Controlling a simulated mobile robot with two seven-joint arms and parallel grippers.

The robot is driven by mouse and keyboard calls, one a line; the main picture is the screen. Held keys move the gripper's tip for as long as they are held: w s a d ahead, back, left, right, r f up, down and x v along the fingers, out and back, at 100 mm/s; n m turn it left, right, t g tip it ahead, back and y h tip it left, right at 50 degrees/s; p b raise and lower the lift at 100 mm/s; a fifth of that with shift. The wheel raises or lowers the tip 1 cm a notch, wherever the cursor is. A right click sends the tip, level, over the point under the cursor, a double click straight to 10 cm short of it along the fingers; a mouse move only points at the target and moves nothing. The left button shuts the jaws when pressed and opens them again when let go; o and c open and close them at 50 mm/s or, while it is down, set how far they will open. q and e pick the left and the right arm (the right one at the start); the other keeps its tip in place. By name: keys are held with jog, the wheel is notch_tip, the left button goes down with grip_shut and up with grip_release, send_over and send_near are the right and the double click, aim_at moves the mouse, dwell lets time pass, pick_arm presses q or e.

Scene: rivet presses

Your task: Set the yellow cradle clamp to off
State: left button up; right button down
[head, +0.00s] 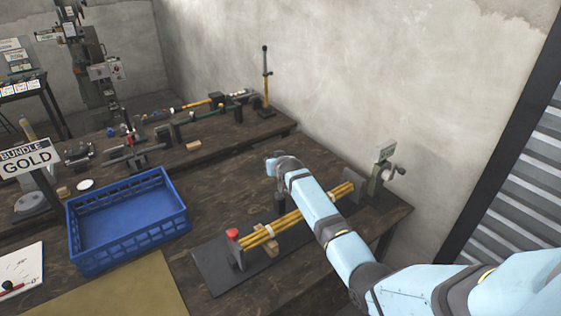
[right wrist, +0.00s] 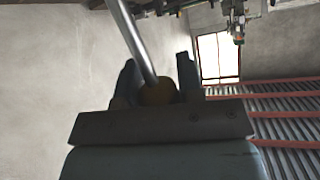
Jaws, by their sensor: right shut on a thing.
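A bundle of yellow rods (head: 262,236) lies in a dark cradle with upright end plates on the near bench. A red knob (head: 232,233) tops its left end. My right arm crosses in front of the cradle and hides part of its middle and back. My right gripper (head: 276,165) is behind the rods. In the right wrist view, the gripper (right wrist: 156,88) is shut on a dull yellow-brown round knob (right wrist: 158,93) at the end of a grey metal rod (right wrist: 138,40). The rod's other end is out of view, and the clamp setting cannot be read. My left gripper is not in view.
A blue crate (head: 125,240) stands left of the cradle. Another bench (head: 225,130) with a tall yellow lever (head: 266,80) runs behind, along the wall.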

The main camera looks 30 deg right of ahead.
pick_arm(q)
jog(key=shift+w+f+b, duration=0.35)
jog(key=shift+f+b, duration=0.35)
jog(key=shift+b, duration=0.4)
pick_arm(e)
jog(key=w+f+g, duration=0.4)
jog(key=g, duration=0.1)
jog(key=shift+w+a+n+g, duration=0.2)
jog(key=shift+w+n+g, duration=0.1)
jog(key=shift+w+n, duration=0.1)
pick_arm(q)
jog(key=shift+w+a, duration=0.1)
pick_arm(e)
jog(key=shift+f, duration=0.35)
jog(key=c, duration=1)
grip_release()
jog(key=shift+a, duration=0.1)
jog(key=shift+o, duration=1.1)
jog(key=shift+w, duration=0.1)
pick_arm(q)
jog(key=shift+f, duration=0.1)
pick_arm(e)
jog(key=shift+r, duration=0.1)
